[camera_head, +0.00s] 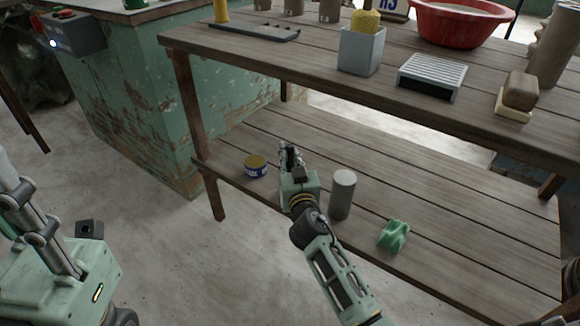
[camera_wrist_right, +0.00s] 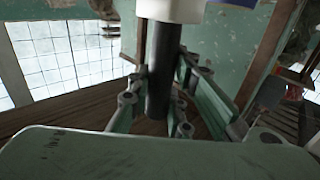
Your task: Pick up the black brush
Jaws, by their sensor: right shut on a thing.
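My right gripper (camera_head: 291,155) is low over the lower shelf, near its front edge. In the right wrist view, the right gripper's fingers (camera_wrist_right: 155,100) are closed on the black brush (camera_wrist_right: 158,65), whose dark cylindrical handle stands upright between them. A pale block (camera_wrist_right: 170,9) is at the top of that handle, cut off by the picture's edge. In the head view the brush is mostly hidden by the gripper, so its contact with the shelf cannot be told. I cannot make out my left gripper in the head view.
The upper tabletop (camera_head: 300,62) overhangs behind, holding a red basin (camera_head: 458,24) and a grey pot (camera_head: 361,52).

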